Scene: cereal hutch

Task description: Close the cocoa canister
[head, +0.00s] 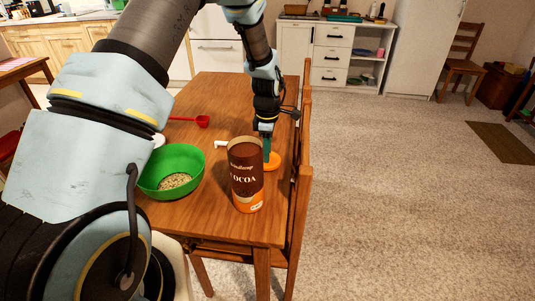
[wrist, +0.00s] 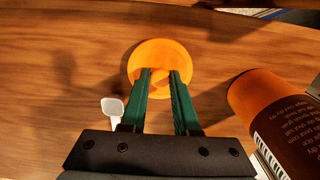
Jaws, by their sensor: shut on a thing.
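The cocoa canister (head: 247,182) is brown with an orange base and stands upright near the table's right edge. Its top looks uncovered in the head view. In the wrist view the canister (wrist: 280,115) is at the right, beside my gripper. An orange round lid (head: 273,160) is on the table just behind the canister. My gripper (wrist: 164,77) points down at the lid (wrist: 144,54) and is shut on its raised middle grip. In the head view my gripper (head: 267,150) is behind the canister, which partly hides the lid.
A green bowl (head: 160,160) with oats stands left of the canister. A red scoop (head: 202,121) lies farther back on the table. A small white utensil (head: 220,144) lies left of the lid. A wooden chair (head: 302,170) stands against the table's right side.

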